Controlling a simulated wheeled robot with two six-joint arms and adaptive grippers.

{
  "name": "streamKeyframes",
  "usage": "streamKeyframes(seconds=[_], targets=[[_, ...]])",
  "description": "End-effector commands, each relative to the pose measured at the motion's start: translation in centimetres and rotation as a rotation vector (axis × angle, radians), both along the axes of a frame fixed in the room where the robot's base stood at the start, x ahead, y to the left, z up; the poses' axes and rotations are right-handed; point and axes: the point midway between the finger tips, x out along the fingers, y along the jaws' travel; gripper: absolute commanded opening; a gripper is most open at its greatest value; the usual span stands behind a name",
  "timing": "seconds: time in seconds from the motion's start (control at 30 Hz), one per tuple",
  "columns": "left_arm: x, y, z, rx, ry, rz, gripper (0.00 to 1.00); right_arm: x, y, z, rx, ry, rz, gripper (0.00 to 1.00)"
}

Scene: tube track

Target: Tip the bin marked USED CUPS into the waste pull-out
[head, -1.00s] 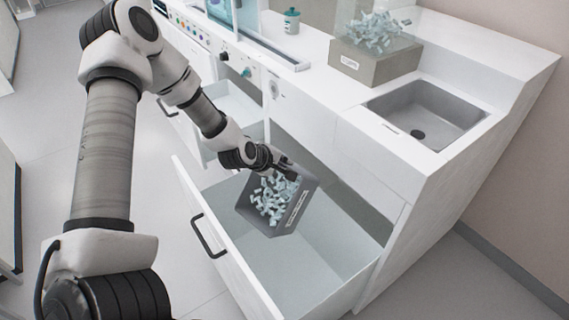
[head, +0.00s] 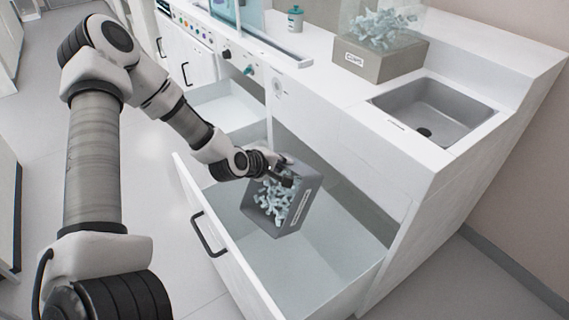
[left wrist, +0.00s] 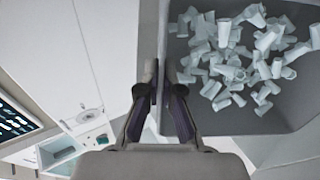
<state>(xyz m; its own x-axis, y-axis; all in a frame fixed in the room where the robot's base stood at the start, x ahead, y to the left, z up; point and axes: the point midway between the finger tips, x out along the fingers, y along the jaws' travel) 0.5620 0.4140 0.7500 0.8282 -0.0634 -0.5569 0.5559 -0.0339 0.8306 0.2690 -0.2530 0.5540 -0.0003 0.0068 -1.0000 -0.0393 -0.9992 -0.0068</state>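The grey bin (head: 307,196) with a white label on one side hangs tilted over the open waste pull-out (head: 330,255). The label is too small to read. Many pale cups (head: 272,198) are still inside the bin. My left gripper (head: 287,176) is shut on the bin's rim. In the left wrist view the fingers (left wrist: 162,85) pinch the bin wall, and the bin's inside (left wrist: 235,122) with the cups (left wrist: 240,60) shows at the right. The visible part of the pull-out's floor looks empty; the bin hides some of it. My right gripper is not in view.
A second, labelled bin (head: 378,66) of pale pieces stands on the counter beside the sink (head: 440,112). Another drawer (head: 230,108) is open behind my forearm. The pull-out's front (head: 225,235) with a black handle (head: 207,236) stands out into the floor.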

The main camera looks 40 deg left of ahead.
Motion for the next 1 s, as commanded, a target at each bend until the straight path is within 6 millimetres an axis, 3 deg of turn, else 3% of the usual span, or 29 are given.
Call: streamKeyframes(seconds=[0.23,0.53,1.0], targets=[[-0.1,0.0,-0.2,-0.001,-0.007,0.001,0.00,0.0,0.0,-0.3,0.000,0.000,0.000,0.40],[-1.1,0.1,-0.7,-0.013,-0.139,0.002,0.00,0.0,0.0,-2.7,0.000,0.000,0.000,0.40],[-1.3,0.1,-0.3,-0.011,-0.161,0.000,0.00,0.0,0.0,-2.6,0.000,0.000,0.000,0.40]])
